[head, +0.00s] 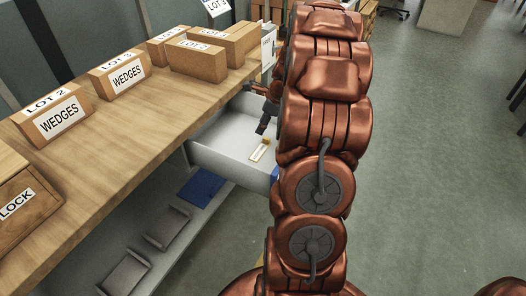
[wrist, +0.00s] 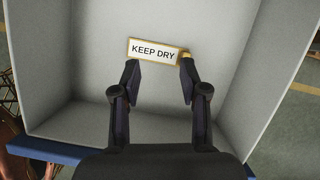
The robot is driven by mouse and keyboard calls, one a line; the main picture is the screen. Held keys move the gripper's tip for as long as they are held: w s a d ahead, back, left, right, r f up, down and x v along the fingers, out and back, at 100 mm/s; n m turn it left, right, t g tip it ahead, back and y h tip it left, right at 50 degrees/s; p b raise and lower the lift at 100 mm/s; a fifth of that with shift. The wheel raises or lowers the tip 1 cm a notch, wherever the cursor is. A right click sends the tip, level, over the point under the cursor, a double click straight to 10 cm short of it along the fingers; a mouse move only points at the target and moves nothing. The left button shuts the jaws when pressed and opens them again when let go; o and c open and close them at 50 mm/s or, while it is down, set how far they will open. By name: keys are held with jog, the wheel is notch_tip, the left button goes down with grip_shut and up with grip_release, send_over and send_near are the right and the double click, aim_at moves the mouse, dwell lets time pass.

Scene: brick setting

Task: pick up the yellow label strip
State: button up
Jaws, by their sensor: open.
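The label strip (wrist: 153,51) lies flat on the floor of an open white drawer (head: 222,158). It has a yellow-brown border and a white face reading "KEEP DRY". It also shows small in the head view (head: 259,151). In the wrist view my gripper (wrist: 158,75) is open, with its two dark fingers pointing at the strip's lower edge, one near each end. Whether the fingers touch the strip I cannot tell. My arm hides part of the drawer in the head view.
The drawer walls (wrist: 57,75) surround the strip, with a blue front edge (wrist: 60,150). A wooden bench (head: 130,120) stands at left, holding several boxes, some marked "WEDGES" (head: 62,116). A lower shelf holds a blue item (head: 201,188) and grey trays. Floor at right is clear.

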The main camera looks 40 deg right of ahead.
aim_at(267, 138)
jog(key=d+f+m, duration=0.2)
jog(key=d, duration=0.1)
jog(key=d+f, duration=0.1)
jog(key=d, duration=0.1)
jog(key=shift+s+d+f+m+t, duration=0.1)
jog(key=shift+s+f+m+t, duration=0.1)
jog(key=shift+f+m+t, duration=0.15)
jog(key=shift+h, duration=0.3)
jog(key=shift+x, duration=3.5)
jog(key=shift+s, duration=0.15)
jog(key=shift+c, duration=0.4)
grip_shut()
